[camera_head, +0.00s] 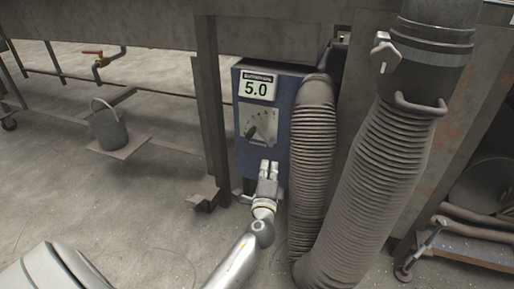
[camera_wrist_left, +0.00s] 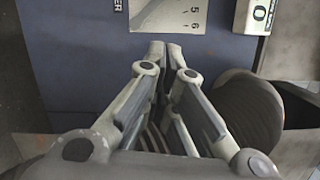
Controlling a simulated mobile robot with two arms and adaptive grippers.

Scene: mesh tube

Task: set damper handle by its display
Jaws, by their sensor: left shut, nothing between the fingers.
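The blue box (camera_head: 283,120) stands under the bench. Its display (camera_head: 258,87) near the top reads 5.0. Below it is a pale scale plate (camera_head: 266,122) with a dark damper handle (camera_head: 251,131) at its left part. My left gripper (camera_head: 268,164) is shut and empty, in front of the lower box, below the plate. In the left wrist view my left gripper's fingers (camera_wrist_left: 164,46) reach toward the plate (camera_wrist_left: 165,14), where 5 and 6 show. My right gripper is not in view.
A ribbed hose (camera_head: 313,140) runs down close beside the box's right side, and a thicker ribbed duct (camera_head: 375,180) stands farther right. A bench leg (camera_head: 211,100) is just left of the box. A bucket (camera_head: 108,127) stands farther left. The floor at left is open.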

